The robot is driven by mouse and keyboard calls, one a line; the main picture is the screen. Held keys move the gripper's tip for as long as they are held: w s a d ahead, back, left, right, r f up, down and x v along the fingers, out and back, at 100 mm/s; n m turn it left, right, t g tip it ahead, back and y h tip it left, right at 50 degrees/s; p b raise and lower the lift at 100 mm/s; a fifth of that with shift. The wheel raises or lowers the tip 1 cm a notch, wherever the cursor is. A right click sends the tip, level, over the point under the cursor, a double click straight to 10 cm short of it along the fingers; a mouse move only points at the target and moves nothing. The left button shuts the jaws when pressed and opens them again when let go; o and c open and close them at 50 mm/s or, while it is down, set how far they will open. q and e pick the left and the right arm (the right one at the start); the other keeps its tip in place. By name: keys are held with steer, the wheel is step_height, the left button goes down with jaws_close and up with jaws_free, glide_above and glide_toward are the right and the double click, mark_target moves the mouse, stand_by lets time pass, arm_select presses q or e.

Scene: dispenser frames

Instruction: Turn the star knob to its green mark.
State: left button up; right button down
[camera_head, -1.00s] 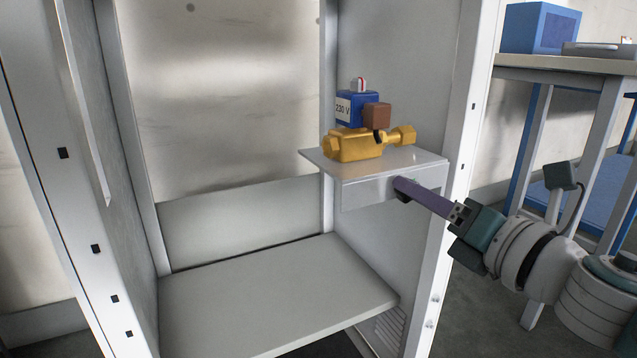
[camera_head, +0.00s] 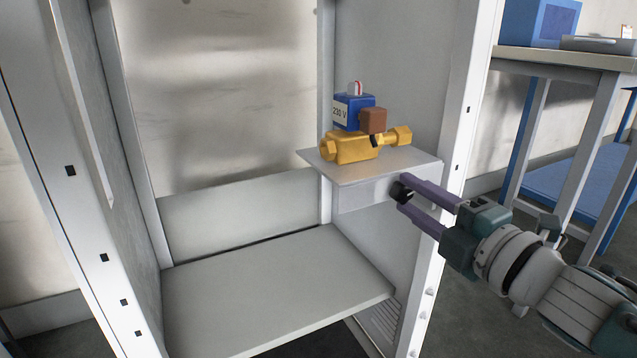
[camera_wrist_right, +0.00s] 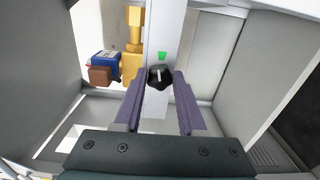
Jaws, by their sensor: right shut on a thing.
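The star knob (camera_head: 399,191) is small and black and sits on the front face of a grey bracket (camera_head: 362,197). In the right wrist view the knob (camera_wrist_right: 160,77) has a white line on its face, running nearly up and down. The green mark (camera_wrist_right: 162,56) is on the bracket just above it, and the line points roughly at it; exact alignment is hard to tell. My right gripper (camera_head: 404,192) is shut on the knob, one purple finger on each side, as the wrist view also shows (camera_wrist_right: 160,88). My left gripper is not in view.
A brass valve (camera_head: 357,147) with a blue 230 V box (camera_head: 352,111) and a brown block (camera_head: 373,120) stands on the bracket. The cabinet's right post (camera_head: 459,130) is close to my right arm. A wide shelf (camera_head: 270,290) below is bare.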

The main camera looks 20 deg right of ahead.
steer(key=shift+m+p, duration=0.3)
steer(key=shift+m, duration=0.8)
steer(key=c, duration=0.5)
jaws_free()
steer(key=s+p, duration=0.2)
steer(key=s, duration=0.8)
steer(key=shift+d, duration=0.4)
